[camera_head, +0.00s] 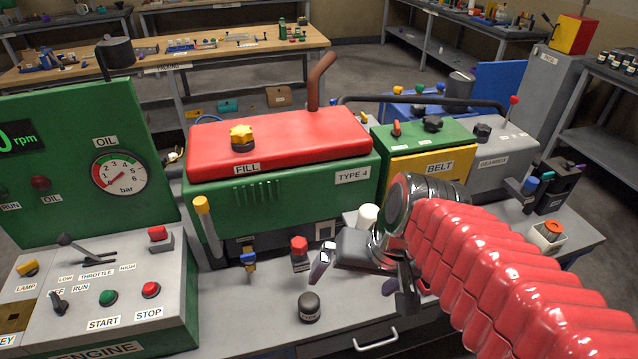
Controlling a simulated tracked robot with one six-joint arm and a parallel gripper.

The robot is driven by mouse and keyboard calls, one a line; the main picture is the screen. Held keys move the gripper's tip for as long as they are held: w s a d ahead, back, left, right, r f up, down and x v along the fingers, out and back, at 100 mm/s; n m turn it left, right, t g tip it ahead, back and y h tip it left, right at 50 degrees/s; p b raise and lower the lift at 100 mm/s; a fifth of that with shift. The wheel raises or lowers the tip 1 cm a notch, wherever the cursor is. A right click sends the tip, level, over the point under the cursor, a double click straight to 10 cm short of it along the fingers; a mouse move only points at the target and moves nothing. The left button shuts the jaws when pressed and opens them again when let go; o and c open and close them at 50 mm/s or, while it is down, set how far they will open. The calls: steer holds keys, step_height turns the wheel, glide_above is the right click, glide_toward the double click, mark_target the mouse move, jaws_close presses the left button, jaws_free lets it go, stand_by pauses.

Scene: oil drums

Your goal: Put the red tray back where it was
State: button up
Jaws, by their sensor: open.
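I cannot make out a red tray in this view. The large red part in the middle is the top cover (290,135) of a green engine marked TYPE 4 (225,200), with a yellow FILL cap on it. My gripper (354,281) hangs over the grey bench in front of the engine, with its jaws open and nothing seen between them. My red-sleeved arm comes in from the right and hides part of the bench and the area below the BELT cover.
A dark round canister (309,308) stands on the bench just left of and below my gripper. A red knob (299,248) and a blue-handled valve (249,260) are at the engine's front. The engine control panel (100,290) fills the left. A white holder (546,237) is at right.

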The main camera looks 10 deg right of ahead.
steer(key=r+n, duration=0.1)
steer(key=r+n+t+h, duration=0.1)
steer(key=r, duration=0.1)
steer(key=s+r+n+t, duration=0.1)
steer(key=r, duration=0.1)
steer(key=shift+n+h, duration=0.3)
steer(key=shift+h, duration=0.1)
stand_by(0.9)
